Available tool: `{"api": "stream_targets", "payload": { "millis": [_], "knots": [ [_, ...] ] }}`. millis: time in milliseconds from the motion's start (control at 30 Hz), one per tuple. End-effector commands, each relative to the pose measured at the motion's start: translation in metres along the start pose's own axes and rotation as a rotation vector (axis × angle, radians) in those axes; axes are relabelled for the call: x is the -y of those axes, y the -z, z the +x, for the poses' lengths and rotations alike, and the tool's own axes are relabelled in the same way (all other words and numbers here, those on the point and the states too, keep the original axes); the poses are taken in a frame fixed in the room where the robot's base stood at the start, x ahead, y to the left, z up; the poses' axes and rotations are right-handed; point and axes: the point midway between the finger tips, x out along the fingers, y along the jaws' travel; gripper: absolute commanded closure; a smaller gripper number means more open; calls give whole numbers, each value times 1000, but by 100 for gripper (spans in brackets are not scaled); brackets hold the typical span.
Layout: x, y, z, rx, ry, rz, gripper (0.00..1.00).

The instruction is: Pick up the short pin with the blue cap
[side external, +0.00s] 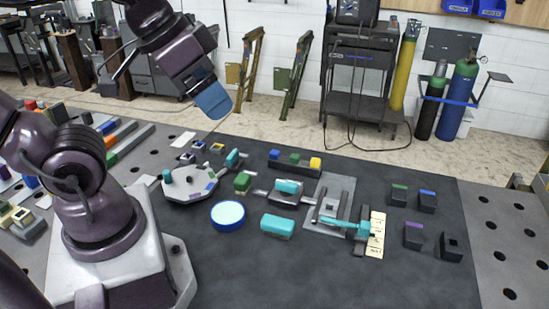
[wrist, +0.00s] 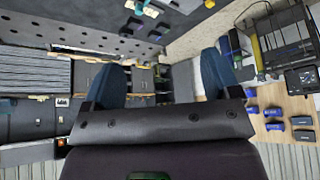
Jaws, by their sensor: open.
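My gripper (side external: 213,101) is raised high above the left part of the dark work mat, with nothing under its fingers close by. In the wrist view its two blue fingers (wrist: 162,62) stand wide apart with nothing between them. A low dark rack at the back of the mat carries a blue-topped piece (side external: 274,154), a green one (side external: 294,158) and a yellow one (side external: 315,163). A dark block with a blue top (side external: 428,195) stands at the right. Which blue-topped piece is the short pin is too small to tell.
A grey octagonal plate (side external: 190,194), a round blue-rimmed dish (side external: 228,215) and a teal block (side external: 277,226) lie on the mat. A grey plate fixture (side external: 331,208) with a teal-handled part stands right of centre. The front of the mat is clear.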

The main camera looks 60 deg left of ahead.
Motion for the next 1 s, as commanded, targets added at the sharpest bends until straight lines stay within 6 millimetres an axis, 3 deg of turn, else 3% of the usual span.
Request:
{"api": "stream_targets", "payload": {
  "millis": [233,333,367,633,800,1000],
  "knots": [
    [0,0,0,0,0,0,17],
    [0,0,0,0,0,0,40],
    [0,0,0,0,0,0,43],
    [2,0,0,1,4,-8,43],
    [16,-1,22,114,34,-69,43],
    [51,28,60,276,72,-150,43]
  ]
}}
